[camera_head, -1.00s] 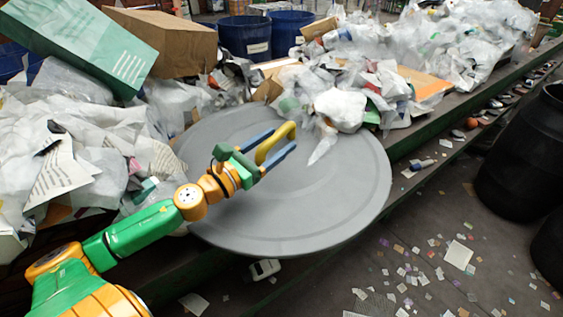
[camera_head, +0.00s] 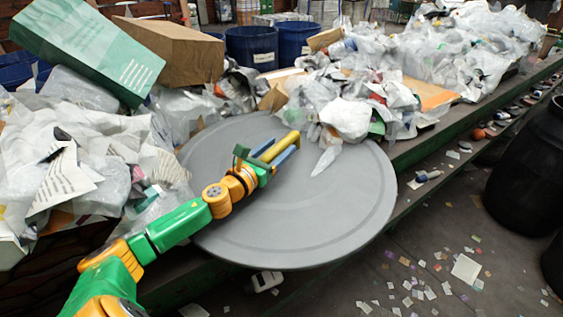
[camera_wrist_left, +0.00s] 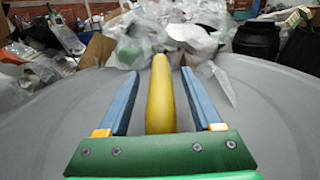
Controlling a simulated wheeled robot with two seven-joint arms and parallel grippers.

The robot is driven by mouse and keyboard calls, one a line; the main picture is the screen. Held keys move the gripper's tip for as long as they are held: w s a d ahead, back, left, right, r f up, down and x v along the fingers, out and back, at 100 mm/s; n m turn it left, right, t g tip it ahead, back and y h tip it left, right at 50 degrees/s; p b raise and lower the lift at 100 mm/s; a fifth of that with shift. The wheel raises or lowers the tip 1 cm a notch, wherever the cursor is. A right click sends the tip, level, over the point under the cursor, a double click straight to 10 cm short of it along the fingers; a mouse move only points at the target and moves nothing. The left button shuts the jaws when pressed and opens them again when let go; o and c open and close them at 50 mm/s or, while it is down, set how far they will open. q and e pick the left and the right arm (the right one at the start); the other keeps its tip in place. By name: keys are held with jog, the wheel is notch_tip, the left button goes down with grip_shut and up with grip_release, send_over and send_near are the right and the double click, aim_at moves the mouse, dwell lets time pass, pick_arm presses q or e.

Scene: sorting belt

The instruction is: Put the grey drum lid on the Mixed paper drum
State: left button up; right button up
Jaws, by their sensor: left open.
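The grey drum lid (camera_head: 325,215) is a large round disc lying tilted on the belt's near edge, partly under loose rubbish at its far side. Its yellow bar handle (camera_head: 280,148) stands near the middle. My left gripper (camera_head: 276,152) is open over the lid, its blue fingers on either side of the handle. In the left wrist view the handle (camera_wrist_left: 161,95) runs between the open fingers (camera_wrist_left: 160,85), with a gap on each side. No readable label tells me which drum is Mixed paper. My right gripper is not in view.
Blue drums (camera_head: 252,47) stand behind the heaped paper and plastic (camera_head: 420,60); one bears an unreadable label. Black drums (camera_head: 527,165) stand at the right. A green box (camera_head: 88,45) and a brown carton (camera_head: 172,52) lie at the left. Scraps litter the floor (camera_head: 420,260).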

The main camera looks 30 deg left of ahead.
pick_arm(q)
grip_shut()
dwell(1.4)
jog(key=shift+r, duration=0.1)
